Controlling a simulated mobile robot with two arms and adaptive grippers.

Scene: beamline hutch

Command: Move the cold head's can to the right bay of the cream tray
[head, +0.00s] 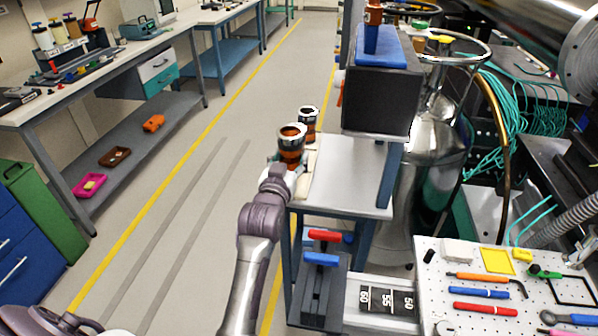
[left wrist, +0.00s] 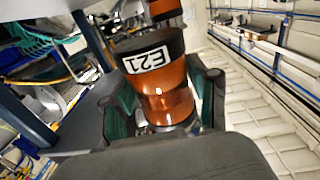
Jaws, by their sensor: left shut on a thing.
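My left gripper (head: 289,164) is shut on an orange-brown can (head: 291,147) with a dark band at its top, at the left edge of a small grey-topped table. In the left wrist view the gripper's fingers (left wrist: 167,112) stand on both sides of this can (left wrist: 165,95), which carries a white label reading E21. A second similar can (head: 308,119) stands just behind it; its lower part shows at the top of the wrist view (left wrist: 163,10). A narrow cream surface (head: 311,160) shows beside the gripper; I cannot tell whether it is the tray. No bays are readable. My right gripper is not in view.
The grey tabletop (head: 348,178) is clear in its middle. A dark box with a blue top (head: 381,95) stands at its back right. A steel vessel (head: 437,150) is beyond. A white pegboard with tools (head: 470,262) lies front right. The aisle floor is open at left.

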